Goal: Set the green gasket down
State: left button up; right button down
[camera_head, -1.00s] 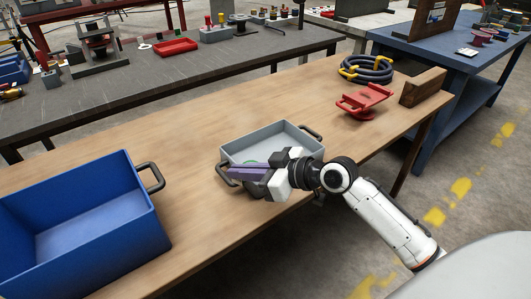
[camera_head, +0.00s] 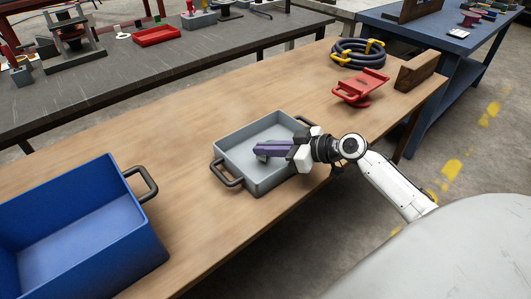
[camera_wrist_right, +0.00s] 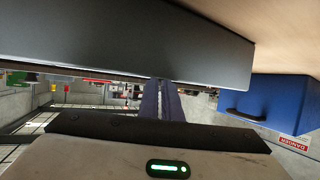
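My right gripper (camera_head: 256,149) is over the grey tray (camera_head: 228,171), its purple fingers pointing left. In the right wrist view the fingers (camera_wrist_right: 162,84) lie close together, and I see nothing between them. A small grey shape (camera_head: 262,157) shows just below the fingertips in the tray; I cannot tell what it is. I cannot make out a green gasket in or near the gripper. The fingers and wrist hide part of the tray floor. My left gripper is not in view.
A blue bin (camera_head: 148,235) stands at the left of the wooden table (camera_head: 190,125). A red stand (camera_head: 362,85), a dark coil with yellow clips (camera_head: 345,55) and a wooden block (camera_head: 416,72) are at the far right end. The table behind the tray is clear.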

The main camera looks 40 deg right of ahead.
jog(key=shift+f, duration=0.75)
jog(key=c, duration=2)
grip_release()
jog(key=b+v, duration=0.1)
jog(key=v, duration=1.1)
jog(key=shift+r, duration=0.15)
